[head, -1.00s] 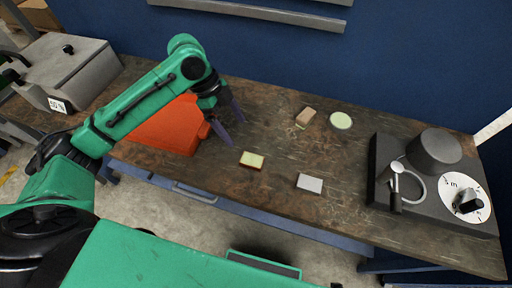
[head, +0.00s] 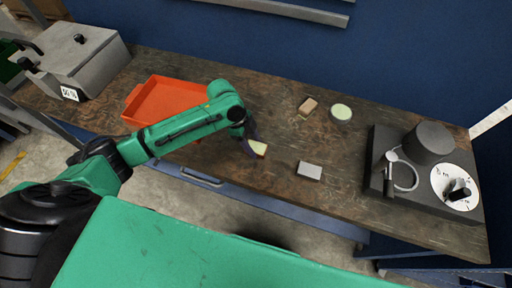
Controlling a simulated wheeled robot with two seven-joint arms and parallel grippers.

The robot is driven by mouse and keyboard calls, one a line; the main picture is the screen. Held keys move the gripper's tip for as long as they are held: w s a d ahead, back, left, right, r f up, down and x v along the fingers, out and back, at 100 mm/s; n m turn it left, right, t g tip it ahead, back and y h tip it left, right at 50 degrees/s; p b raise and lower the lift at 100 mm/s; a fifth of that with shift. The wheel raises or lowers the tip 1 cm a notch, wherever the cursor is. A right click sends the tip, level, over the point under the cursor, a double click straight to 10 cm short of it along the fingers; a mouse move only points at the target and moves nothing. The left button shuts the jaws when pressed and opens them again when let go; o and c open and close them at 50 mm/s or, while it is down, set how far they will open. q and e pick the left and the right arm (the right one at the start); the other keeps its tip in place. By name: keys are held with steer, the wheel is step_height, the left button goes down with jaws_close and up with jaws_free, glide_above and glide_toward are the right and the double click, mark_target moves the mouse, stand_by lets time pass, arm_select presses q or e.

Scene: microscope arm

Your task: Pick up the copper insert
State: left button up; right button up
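Two small blocks show copper or brown colour, and I cannot tell for sure which is the copper insert. One block (head: 260,149), with a pale yellow-green top and red-brown sides, lies near the middle of the bench. My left gripper (head: 250,142) is down at its left end, its dark purple fingers close around or beside it. The gripper partly hides that end, and I cannot tell whether the fingers touch the block. The other block (head: 308,106), with a tan-brown top, lies farther back to the right. My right gripper is not in view.
A pale green disc (head: 341,112) and a light grey block (head: 309,171) lie on the wooden bench (head: 330,140). An orange tray (head: 166,98) is behind my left arm. A dark grey device (head: 430,142) stands at right, a grey metal box (head: 75,62) at left.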

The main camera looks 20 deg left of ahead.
arm_select(q)
jaws_close()
steer(key=shift+r, duration=0.1)
steer(key=shift+r, duration=0.1)
